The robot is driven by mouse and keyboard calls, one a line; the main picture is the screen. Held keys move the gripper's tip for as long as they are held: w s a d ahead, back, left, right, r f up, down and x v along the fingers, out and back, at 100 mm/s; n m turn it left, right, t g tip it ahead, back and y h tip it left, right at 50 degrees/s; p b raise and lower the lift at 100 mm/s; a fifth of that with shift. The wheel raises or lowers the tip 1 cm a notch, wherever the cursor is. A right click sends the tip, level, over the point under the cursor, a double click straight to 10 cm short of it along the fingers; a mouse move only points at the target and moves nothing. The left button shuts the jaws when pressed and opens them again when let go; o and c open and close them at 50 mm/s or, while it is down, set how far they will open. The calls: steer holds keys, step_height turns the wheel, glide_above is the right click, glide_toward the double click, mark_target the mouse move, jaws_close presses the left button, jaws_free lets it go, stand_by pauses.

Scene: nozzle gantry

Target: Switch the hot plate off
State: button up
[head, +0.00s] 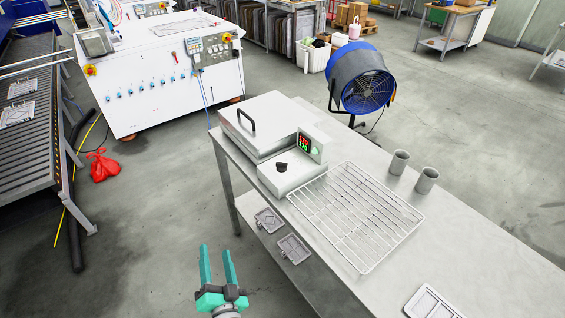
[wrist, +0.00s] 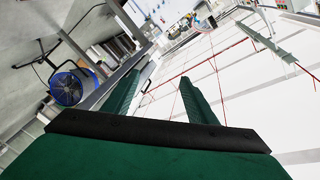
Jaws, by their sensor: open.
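The hot plate (head: 268,125) is a pale metal box with a black handle on its lid, on the far end of the metal table in the head view. On its front part is a black knob (head: 281,167). The wrist view shows the open fingers (wrist: 160,95); I cannot make out the knob there.
A wire rack (head: 357,215) lies on the table (head: 480,250) right of the hot plate, with two metal cups (head: 399,162) behind it. Metal trays lie on the lower shelf. A blue fan (head: 362,80) stands behind.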

steer(key=w+a+r+n+g+y, duration=0.3)
steer(key=w+a+r+n+y, duration=0.3)
steer(key=w+a+r, duration=0.65)
step_height(320, 180, up, 5)
steer(key=g+h, duration=0.9)
steer(key=h, duration=0.2)
glide_above(282, 163)
steer(key=s, duration=0.5)
steer(key=x, duration=0.9)
steer(key=shift+w+d+f, duration=0.1)
steer(key=shift+w+f, duration=0.15)
steer(key=shift+w, duration=0.05)
steer(key=c, duration=1.1)
